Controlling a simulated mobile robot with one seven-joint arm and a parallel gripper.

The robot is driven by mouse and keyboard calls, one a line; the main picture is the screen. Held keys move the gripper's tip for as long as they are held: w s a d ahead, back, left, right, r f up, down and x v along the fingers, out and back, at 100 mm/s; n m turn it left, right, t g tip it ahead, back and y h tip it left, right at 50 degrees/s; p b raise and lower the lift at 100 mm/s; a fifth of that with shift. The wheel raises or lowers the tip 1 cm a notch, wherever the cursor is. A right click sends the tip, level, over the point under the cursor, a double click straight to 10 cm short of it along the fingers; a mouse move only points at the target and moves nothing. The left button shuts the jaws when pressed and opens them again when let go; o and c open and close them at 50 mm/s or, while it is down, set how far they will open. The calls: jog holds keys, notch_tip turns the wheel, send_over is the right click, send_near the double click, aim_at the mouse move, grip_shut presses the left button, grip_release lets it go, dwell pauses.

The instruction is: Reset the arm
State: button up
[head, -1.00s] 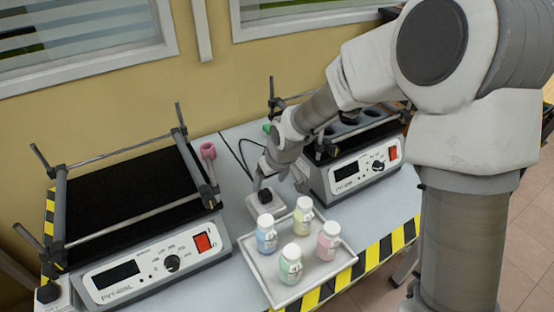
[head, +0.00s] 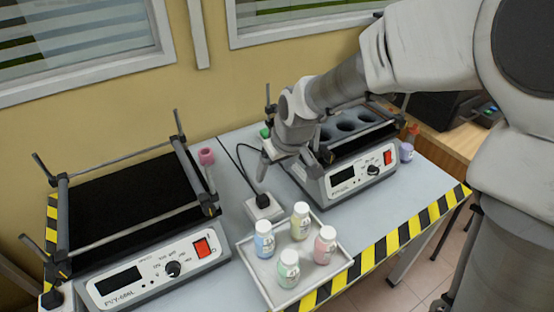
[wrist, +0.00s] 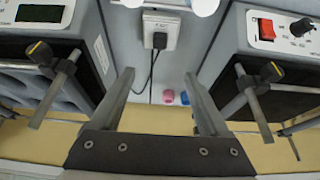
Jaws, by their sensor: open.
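My gripper (wrist: 158,77) is open and empty in the wrist view, its two fingers wide apart. Between and beyond them are a white power socket (wrist: 163,30) with a black plug and cable, and small pink and blue caps near the wall. In the head view my gripper (head: 268,158) hangs at the end of the arm, above the table between the two shaker machines. It is by the left side of the right machine (head: 350,178). Its fingers are partly hidden there.
A tray (head: 325,272) with several capped bottles stands at the table's front. The left shaker (head: 125,195) has raised metal bars, with a pink-capped tube (head: 207,158) beside it. A red-capped bottle (head: 406,150) stands right of the right machine.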

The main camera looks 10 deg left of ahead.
jog(key=s+d+r+m+t+h+p, duration=0.1)
jog(key=s+d+r+m+p, duration=0.1)
jog(key=s+d+r, duration=0.3)
jog(key=s+d+r+m+h+p, duration=0.1)
jog(key=s+d+r+p, duration=0.1)
jog(key=d+r, duration=0.5)
jog(key=s+d+r+m+p, duration=0.1)
jog(key=s+d+r+m, duration=0.1)
jog(key=s, duration=0.4)
jog(key=s+d+r+m+t+p, duration=0.1)
jog(key=s+d+r+m+p, duration=0.1)
jog(key=s+d+r, duration=0.3)
jog(key=shift+s+d+h, duration=0.3)
jog(key=shift+s+d, duration=0.2)
jog(key=shift+s, duration=0.5)
